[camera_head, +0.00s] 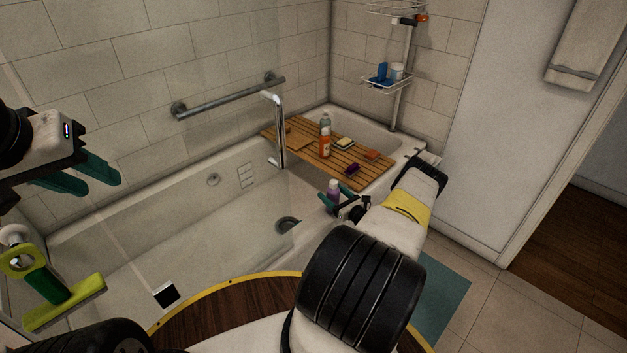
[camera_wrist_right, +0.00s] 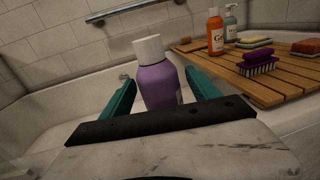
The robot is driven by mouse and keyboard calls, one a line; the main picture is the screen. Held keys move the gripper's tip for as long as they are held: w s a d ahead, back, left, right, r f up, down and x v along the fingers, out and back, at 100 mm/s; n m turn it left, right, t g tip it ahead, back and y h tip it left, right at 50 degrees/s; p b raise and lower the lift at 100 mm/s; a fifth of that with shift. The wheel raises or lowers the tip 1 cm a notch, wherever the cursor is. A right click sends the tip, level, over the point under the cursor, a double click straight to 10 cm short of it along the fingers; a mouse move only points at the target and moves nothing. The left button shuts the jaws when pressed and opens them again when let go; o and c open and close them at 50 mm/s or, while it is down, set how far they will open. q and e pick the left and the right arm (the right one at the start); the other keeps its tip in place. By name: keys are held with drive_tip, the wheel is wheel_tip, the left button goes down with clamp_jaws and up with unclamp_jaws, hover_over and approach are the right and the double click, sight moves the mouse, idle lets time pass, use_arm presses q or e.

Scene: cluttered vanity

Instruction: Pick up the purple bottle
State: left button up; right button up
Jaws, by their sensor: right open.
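The purple bottle (camera_wrist_right: 159,84) has a white cap and stands upright in the right wrist view. It also shows small in the head view (camera_head: 333,190), by the tub's near rim. My right gripper (camera_wrist_right: 160,95) is open, with one teal finger on each side of the bottle. I cannot tell whether either finger touches it. The bottle's lower part is hidden behind the gripper body. My left gripper (camera_head: 97,178) is at the left of the head view, far from the bottle, with its teal fingers apart and nothing seen between them.
A wooden slatted tray (camera_head: 300,150) lies across the tub, holding an orange bottle (camera_wrist_right: 215,32), a clear bottle (camera_wrist_right: 231,22), a purple brush (camera_wrist_right: 259,62) and sponges. A grab bar (camera_head: 230,98) and a chrome spout (camera_head: 279,130) stand near the wall. A green-handled scrubber (camera_head: 45,285) is at the lower left.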

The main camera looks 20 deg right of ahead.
drive_tip(key=shift+c, duration=0.4)
drive_tip(key=c, duration=1.4)
clamp_jaws()
drive_tip(key=shift+r, duration=0.15)
